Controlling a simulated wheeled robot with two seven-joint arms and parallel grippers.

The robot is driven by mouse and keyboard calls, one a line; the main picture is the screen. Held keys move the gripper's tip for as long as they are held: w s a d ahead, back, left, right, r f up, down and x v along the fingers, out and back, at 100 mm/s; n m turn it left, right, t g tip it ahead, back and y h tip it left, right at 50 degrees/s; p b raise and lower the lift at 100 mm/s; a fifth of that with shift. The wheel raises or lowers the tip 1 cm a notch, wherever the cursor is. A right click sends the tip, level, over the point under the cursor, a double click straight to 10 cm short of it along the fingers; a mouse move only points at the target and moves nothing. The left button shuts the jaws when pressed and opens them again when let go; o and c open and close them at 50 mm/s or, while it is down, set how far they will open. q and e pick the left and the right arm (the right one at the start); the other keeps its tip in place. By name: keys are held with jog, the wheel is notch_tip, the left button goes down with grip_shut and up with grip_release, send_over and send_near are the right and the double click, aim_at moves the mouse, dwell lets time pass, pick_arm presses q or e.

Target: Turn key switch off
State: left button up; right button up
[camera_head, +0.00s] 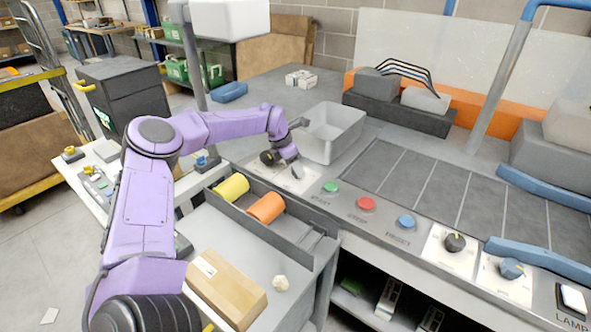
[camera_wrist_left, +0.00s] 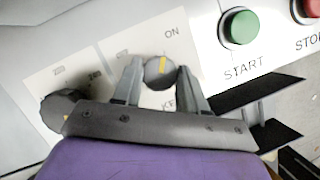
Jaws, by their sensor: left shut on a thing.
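The key switch (camera_wrist_left: 158,72) is a round dark grey knob with a yellow stripe, on a white plate marked "ON" and, partly hidden, "KE". The stripe points roughly up in the left wrist view, towards the "ON" side. My left gripper (camera_wrist_left: 160,76) is shut on the knob, one finger on each side. In the head view my left gripper (camera_head: 293,165) reaches down to the panel left of the green button, and it mostly hides the knob there. My right gripper is not in view.
A black knob (camera_wrist_left: 62,108) sits beside the key switch. The green START button (camera_head: 330,187) and red STOP button (camera_head: 366,204) lie to the right. A grey bin (camera_head: 333,133) stands behind. A tray holds yellow and orange cylinders (camera_head: 266,208) in front.

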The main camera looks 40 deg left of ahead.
pick_arm(q)
jog(key=n+b, duration=0.1)
jog(key=n, duration=0.1)
jog(key=n+y+b, duration=0.1)
jog(key=n+b, duration=0.1)
jog(key=shift+d+f+t+y+b, duration=0.15)
jog(key=shift+t+y+b, duration=0.15)
jog(key=n+y+b, duration=0.1)
jog(key=n+b, duration=0.2)
jog(key=n, duration=0.1)
jog(key=shift+d, duration=0.1)
jog(key=n+g+y+b, duration=0.1)
jog(key=n+y+b, duration=0.1)
jog(key=n, duration=0.2)
jog(key=shift+d+b, duration=0.1)
jog(key=shift+b, duration=0.3)
jog(key=shift+w+n+g+y+b, duration=0.1)
jog(key=shift+n+g+y+b, duration=0.45)
jog(key=shift+n, duration=1.05)
jog(key=shift+r, duration=0.2)
jog(key=o, duration=1.1)
jog(key=shift+h, duration=0.25)
jog(key=shift+c, duration=0.2)
jog(key=b+v, duration=0.1)
jog(key=v, duration=0.9)
jog(key=shift+d+r, duration=0.2)
